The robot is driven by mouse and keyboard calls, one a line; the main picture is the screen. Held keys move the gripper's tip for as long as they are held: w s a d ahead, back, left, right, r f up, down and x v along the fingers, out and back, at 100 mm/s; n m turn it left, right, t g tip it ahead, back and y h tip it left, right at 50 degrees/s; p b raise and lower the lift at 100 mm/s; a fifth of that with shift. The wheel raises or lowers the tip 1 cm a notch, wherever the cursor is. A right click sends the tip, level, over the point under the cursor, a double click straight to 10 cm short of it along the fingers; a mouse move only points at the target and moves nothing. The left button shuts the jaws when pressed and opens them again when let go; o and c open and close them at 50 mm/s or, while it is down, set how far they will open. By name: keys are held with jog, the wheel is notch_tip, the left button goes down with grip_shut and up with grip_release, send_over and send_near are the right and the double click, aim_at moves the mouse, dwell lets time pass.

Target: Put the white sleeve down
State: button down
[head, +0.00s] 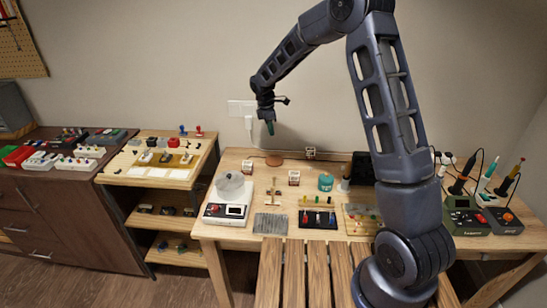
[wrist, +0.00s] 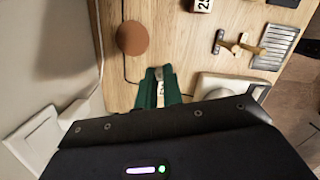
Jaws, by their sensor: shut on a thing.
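My gripper (head: 269,128) hangs high above the back left of the wooden workbench (head: 245,250), near the wall. In the wrist view its green fingers (wrist: 160,88) are shut on a small white piece with dark marks, which looks like the white sleeve (wrist: 160,97). Only a narrow part of the sleeve shows between the fingers; the rest is hidden. In the head view I cannot make out the sleeve. The held sleeve appears above the bench top, between a round brown disc (wrist: 132,38) and a white scale (wrist: 222,86).
The scale (head: 226,212) bears a clear round container (head: 230,185). Small white marked blocks (head: 247,166) (head: 294,178) stand nearby. A hammer-like tool (wrist: 240,45) and a grey ridged plate (head: 271,223) lie to the right. A wall socket (head: 242,108) is beside my gripper. Bare wood surrounds the disc.

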send_over(274, 158)
jog(key=s, duration=0.1)
jog(key=shift+n, duration=0.5)
jog(key=f, duration=1.9)
jog(key=shift+w+a+f, duration=0.2)
jog(key=shift+w+a, duration=0.1)
jog(key=shift+f, duration=0.1)
jog(key=c, duration=1.5)
grip_release()
jog(key=shift+c, duration=0.2)
notch_tip(274, 158, up, 12)
jog(key=a, duration=0.1)
jog(key=shift+s+a, duration=0.3)
jog(key=shift+s, duration=0.05)
